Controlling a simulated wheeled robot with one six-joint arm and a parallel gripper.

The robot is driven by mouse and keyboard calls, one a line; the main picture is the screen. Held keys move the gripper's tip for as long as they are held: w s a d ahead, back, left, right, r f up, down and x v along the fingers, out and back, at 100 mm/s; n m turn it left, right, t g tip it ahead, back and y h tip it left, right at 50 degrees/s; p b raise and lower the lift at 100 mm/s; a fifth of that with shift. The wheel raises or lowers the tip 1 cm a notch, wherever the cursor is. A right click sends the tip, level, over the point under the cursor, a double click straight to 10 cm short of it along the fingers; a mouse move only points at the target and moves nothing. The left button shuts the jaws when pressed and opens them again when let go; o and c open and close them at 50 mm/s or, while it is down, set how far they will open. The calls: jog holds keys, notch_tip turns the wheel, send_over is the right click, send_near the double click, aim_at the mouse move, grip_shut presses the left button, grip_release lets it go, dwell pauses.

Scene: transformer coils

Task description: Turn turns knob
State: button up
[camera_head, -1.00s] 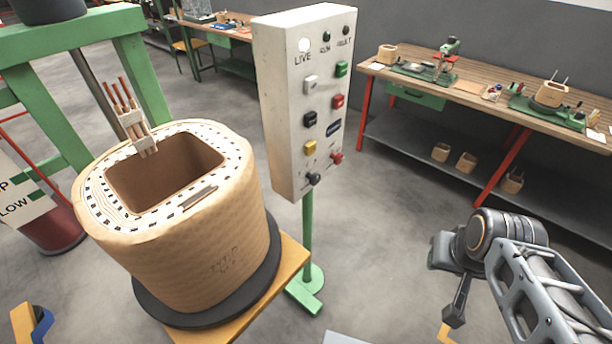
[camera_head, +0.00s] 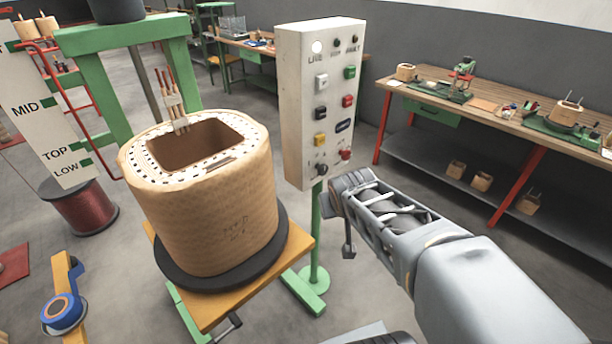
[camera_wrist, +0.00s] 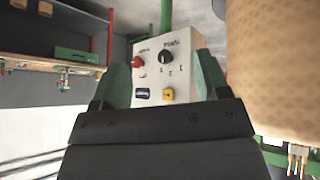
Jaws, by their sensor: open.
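The white control panel (camera_head: 318,110) stands on a green post in the head view. A black round knob (camera_head: 321,169) is at its lower left, beside a red knob (camera_head: 345,154). In the wrist view the panel appears upside down, with the black knob (camera_wrist: 165,57) right of the red one (camera_wrist: 138,62). The lettering near the knobs is too small to read surely. My gripper (camera_wrist: 162,64) is open, its green fingers either side of the panel's knob end in the picture. I see no contact with the black knob. In the head view my arm hides the fingers.
A large tan coil (camera_head: 210,210) on a black disc and wooden stand is left of the panel, and close on the right in the wrist view. A workbench (camera_head: 470,105) runs along the back right. Open floor lies between panel and bench.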

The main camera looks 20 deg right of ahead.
aim_at(325, 170)
jog(key=w+d+f+n+t+b, duration=0.25)
jog(key=w+d+t+b, duration=0.35)
jog(key=w+d, duration=0.5)
notch_tip(325, 170, down, 6)
jog(key=n+t+y+b, duration=0.2)
jog(key=n+t+y, duration=0.2)
jog(key=y, duration=0.6)
jog(key=shift+m, duration=0.25)
jog(key=x, duration=1.3)
jog(key=shift+w+f, duration=0.1)
jog(key=shift+w, duration=0.15)
jog(key=shift+c, duration=0.3)
jog(key=c, duration=0.8)
